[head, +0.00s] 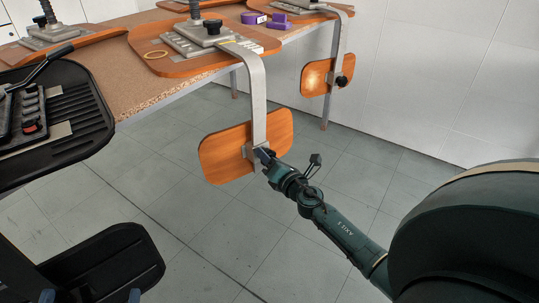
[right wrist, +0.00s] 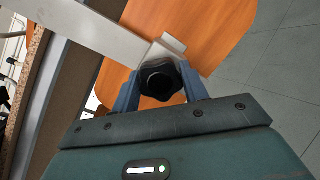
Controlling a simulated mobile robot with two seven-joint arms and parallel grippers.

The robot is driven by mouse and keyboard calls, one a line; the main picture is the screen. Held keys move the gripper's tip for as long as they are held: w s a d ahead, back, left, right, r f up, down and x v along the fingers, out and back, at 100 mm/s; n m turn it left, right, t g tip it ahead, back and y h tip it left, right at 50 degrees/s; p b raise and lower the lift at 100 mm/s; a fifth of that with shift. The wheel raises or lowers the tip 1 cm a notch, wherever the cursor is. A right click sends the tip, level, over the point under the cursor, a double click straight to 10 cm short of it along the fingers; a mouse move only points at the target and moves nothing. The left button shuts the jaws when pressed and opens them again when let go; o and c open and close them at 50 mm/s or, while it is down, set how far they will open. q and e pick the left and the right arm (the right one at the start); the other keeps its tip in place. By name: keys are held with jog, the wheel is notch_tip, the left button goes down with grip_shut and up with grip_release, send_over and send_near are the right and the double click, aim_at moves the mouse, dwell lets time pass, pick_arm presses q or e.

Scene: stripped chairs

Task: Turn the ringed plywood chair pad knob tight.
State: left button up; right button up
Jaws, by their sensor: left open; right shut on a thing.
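The plywood chair pad (head: 223,158) hangs below the table edge on a bent grey metal bar (head: 257,95). My right gripper (head: 264,157) is at the bar's lower end, in front of the pad. In the right wrist view, its blue fingers (right wrist: 160,92) are shut on the dark lobed knob (right wrist: 160,78), with the orange pad (right wrist: 200,30) behind. The knob is largely hidden in the head view.
Another plywood pad (head: 315,78) with a black knob (head: 342,82) hangs further back. A black chair seat (head: 85,105) and black pad (head: 110,258) are at left. Purple items (head: 254,18) lie on the table (head: 130,92).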

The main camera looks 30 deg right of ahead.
jog(key=shift+m+g+p, duration=0.3)
jog(key=shift+m+p, duration=0.6)
jog(key=shift+m, duration=1.4)
jog(key=o, duration=1)
jog(key=s+a+r+p, duration=0.1)
jog(key=s, duration=1.2)
jog(key=shift+a, duration=0.1)
